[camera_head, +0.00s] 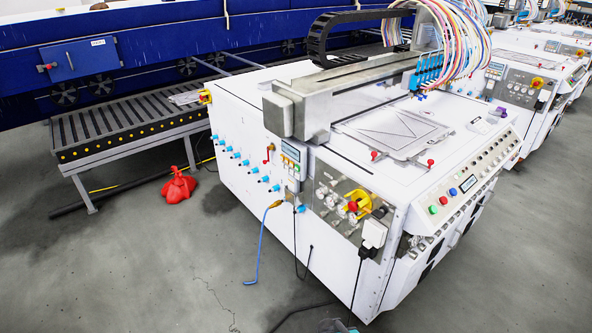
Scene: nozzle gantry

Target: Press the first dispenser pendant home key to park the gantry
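The first dispenser is the large white machine (240,160) in the middle. Its grey gantry beam (345,90) lies across the top, with blue nozzles (428,72) and many coloured hoses toward its far right end. A small grey pendant (292,160) with a screen and several coloured keys hangs on the machine's near left side, below the gantry's near end block. The keys are too small to tell which is home. My gripper is not in view.
A yellow-and-red knob (357,204) sits right of the pendant. A blue hose (260,245) and black cables hang to the floor. A red bag (179,187) lies beside a roller conveyor (130,125). Similar white machines (520,80) stand behind right. Grey floor at front left is mostly clear.

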